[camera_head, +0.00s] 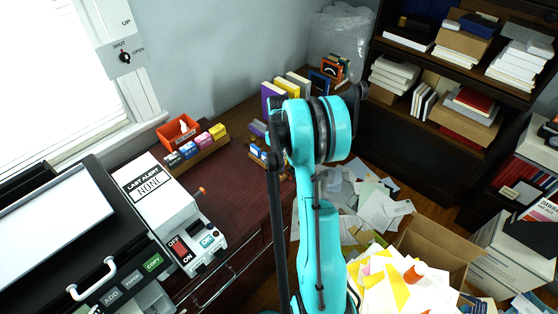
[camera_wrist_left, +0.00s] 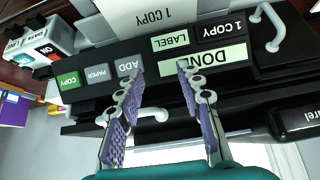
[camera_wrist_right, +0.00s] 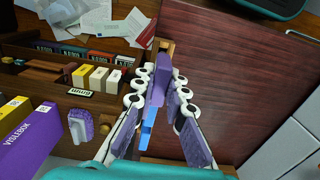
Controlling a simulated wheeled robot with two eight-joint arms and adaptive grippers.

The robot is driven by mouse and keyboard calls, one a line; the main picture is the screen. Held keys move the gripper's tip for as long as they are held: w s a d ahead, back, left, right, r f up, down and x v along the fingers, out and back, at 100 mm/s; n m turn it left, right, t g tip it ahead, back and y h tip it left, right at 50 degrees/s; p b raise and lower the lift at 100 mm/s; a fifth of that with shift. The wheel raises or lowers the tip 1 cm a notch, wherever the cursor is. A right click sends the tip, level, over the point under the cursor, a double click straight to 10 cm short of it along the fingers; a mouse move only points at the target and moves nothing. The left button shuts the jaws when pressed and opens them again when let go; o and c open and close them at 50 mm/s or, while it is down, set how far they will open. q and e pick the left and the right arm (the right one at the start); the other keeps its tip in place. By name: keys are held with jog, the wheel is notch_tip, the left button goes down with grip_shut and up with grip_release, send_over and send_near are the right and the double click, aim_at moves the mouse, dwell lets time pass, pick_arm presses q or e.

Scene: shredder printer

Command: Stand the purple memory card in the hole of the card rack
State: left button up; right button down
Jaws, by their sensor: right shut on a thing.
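In the right wrist view my right gripper (camera_wrist_right: 158,75) is shut on a purple card-like piece (camera_wrist_right: 157,92), apparently the memory card. A blue part (camera_wrist_right: 147,127) shows below it; I cannot tell whether it belongs to the same piece. A small light-wood piece (camera_wrist_right: 164,46) shows just beyond the fingertips, perhaps part of the card rack; no hole can be made out. In the head view my right arm hides this gripper and its surroundings. My left gripper (camera_wrist_left: 164,92) is open and empty over the copier's button panel (camera_wrist_left: 130,68).
Yellow and white blocks (camera_wrist_right: 97,78) and a purple box (camera_wrist_right: 25,143) stand on the desk. A wooden holder (camera_head: 203,152) with coloured blocks and an orange tray (camera_head: 178,131) sit near the wall. A paper-filled carton (camera_head: 440,245) stands at the right.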

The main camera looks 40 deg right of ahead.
jog(key=shift+f+b, duration=1)
jog(key=shift+f, duration=0.35)
jog(key=c, duration=1.5)
grip_release()
jog(key=shift+r, duration=0.1)
notch_tip(320, 180, up, 12)
jog(key=shift+f, duration=0.1)
jog(key=shift+a, duration=0.15)
jog(key=a+r+t, duration=0.2)
jog(key=a+r, duration=0.3)
jog(key=a, duration=0.7)
jog(key=s+a+t, duration=0.1)
jog(key=s+a, duration=0.3)
jog(key=a, duration=0.2)
jog(key=s+a+f+t, duration=0.1)
jog(key=s+a+t, duration=0.1)
jog(key=s+a, duration=0.2)
jog(key=s+a+t, duration=0.2)
jog(key=s+a, duration=0.2)
jog(key=a, duration=0.6)
jog(key=shift+a+f, duration=0.1)
jog(key=shift+f, duration=0.05)
